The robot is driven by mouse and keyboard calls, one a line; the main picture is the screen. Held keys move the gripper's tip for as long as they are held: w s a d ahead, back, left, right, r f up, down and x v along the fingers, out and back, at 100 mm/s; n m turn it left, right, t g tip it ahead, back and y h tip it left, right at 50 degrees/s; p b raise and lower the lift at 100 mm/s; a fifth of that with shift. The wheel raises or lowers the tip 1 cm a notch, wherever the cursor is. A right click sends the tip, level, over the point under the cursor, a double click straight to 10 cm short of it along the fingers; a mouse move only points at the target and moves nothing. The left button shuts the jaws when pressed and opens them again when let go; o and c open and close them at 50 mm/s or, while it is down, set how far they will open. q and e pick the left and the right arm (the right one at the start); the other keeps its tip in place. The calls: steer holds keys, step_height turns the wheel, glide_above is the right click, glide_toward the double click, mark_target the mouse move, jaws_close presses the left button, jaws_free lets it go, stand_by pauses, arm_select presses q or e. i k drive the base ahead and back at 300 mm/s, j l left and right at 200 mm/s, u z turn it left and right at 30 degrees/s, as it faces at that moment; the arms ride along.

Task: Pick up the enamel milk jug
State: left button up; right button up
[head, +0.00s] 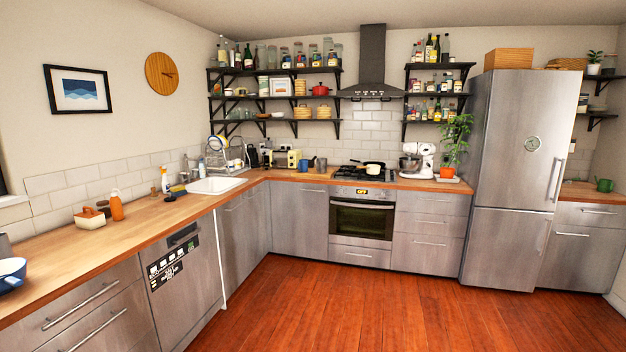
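I cannot make out for sure which item is the enamel milk jug. A small blue vessel (303,165) and a grey one (320,164) stand side by side on the back counter, left of the stove. A green vessel with a handle (604,185) stands on the far right counter, beyond the fridge. All are far off and too small to identify with certainty. Neither of my grippers is in view.
A wooden counter (150,222) runs along the left wall to a white sink (215,185). A blue pot (12,274) is cut off at the left edge. An orange bottle (116,206) stands on this counter. The wooden floor (330,310) is clear up to the oven and steel fridge (505,170).

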mark_target(303, 166)
steer(key=i, duration=5.35)
steer(key=i+u, duration=0.15)
steer(key=u, duration=0.15)
steer(key=i+u, duration=0.25)
steer(key=k+l, duration=0.05)
steer(key=k, duration=0.05)
